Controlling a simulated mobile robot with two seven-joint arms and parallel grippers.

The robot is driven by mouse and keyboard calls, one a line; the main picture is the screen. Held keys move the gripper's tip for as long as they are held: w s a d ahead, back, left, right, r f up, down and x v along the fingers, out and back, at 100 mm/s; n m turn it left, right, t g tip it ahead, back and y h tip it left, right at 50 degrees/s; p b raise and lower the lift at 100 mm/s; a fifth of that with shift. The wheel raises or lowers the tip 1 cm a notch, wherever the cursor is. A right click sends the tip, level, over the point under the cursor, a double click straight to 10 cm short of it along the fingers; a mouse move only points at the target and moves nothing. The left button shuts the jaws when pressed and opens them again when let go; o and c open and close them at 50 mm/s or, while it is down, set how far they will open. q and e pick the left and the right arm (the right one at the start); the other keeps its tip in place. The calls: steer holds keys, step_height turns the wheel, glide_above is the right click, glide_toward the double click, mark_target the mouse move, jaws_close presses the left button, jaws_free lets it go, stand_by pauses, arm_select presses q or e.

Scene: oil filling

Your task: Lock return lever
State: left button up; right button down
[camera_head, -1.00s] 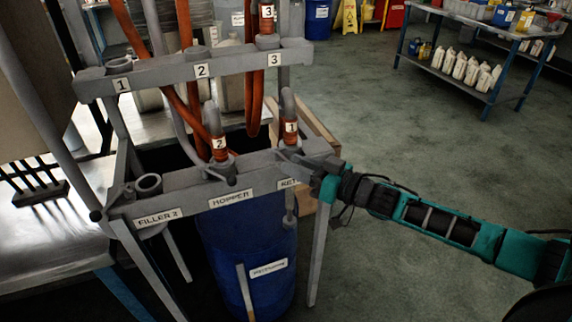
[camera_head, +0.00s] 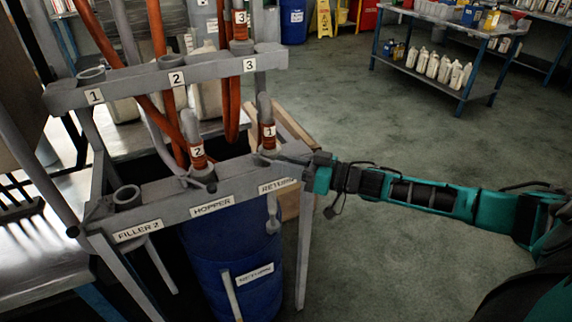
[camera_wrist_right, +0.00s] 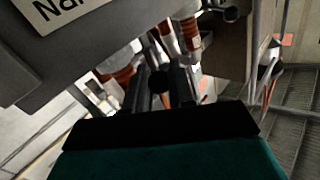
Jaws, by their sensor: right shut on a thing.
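The grey rack's lower bar carries a RETURN label (camera_head: 277,186) at its right end. Hose end 1 (camera_head: 268,138) stands upright in the socket above that label. My right gripper (camera_head: 306,160) is at the bar's right end, just right of this socket. In the right wrist view its two dark fingers (camera_wrist_right: 162,88) are closed around a small dark round end, which seems to be the return lever's (camera_wrist_right: 159,80). The rest of the lever is mostly hidden by the gripper and the bar, so its exact angle cannot be told. My left gripper is not in view.
Hose end 2 (camera_head: 197,155) stands in the HOPPER socket, with a small lever (camera_head: 207,184) at its base. The FILLER 2 socket (camera_head: 127,196) is empty. A blue barrel (camera_head: 225,265) stands under the bar. The floor to the right is open.

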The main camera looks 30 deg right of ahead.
steer(key=shift+w+d+r, duration=0.15)
steer(key=c, duration=1)
jaws_free()
steer(key=p+v, duration=0.1)
steer(key=v, duration=1.2)
steer(key=s+a+f+m+g+h, duration=0.1)
steer(key=s+a+f+h, duration=0.3)
steer(key=a+f, duration=0.4)
steer(key=s+a+f+m+g+h, duration=0.1)
steer(key=s+a+f+g+h, duration=0.1)
steer(key=s+a+f+h, duration=0.3)
steer(key=s+a+f, duration=0.1)
steer(key=a+f, duration=0.3)
steer(key=a, duration=0.3)
steer(key=shift+s+a+m, duration=0.15)
steer(key=shift+a+m, duration=0.25)
